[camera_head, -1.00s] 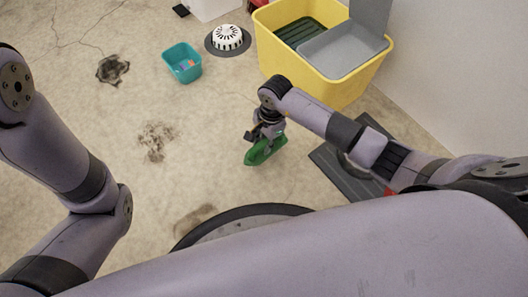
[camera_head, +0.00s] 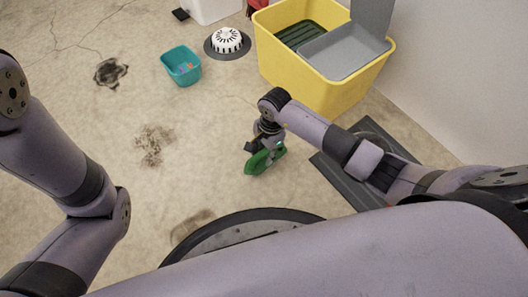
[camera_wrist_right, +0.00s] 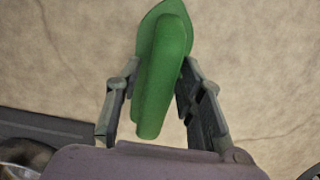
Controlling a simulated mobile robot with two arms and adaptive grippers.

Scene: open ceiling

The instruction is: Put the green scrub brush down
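The green scrub brush (camera_head: 262,161) is at the end of my right arm, over the bare floor near the middle of the head view. My right gripper (camera_head: 266,143) points down at it. In the right wrist view the brush (camera_wrist_right: 163,75) sits between the two fingers of the gripper (camera_wrist_right: 160,68), and their tips press against its sides. Whether the brush touches the floor is hard to tell. My left arm shows at the left, but its gripper is out of the picture.
A yellow bin (camera_head: 345,95) with grey and dark inner trays stands at the back right. A teal bin (camera_head: 183,76) and a white vented dome (camera_head: 227,40) stand farther back. A dark grey mat (camera_head: 335,175) lies right of the brush. Stained floor (camera_head: 154,145) is open on the left.

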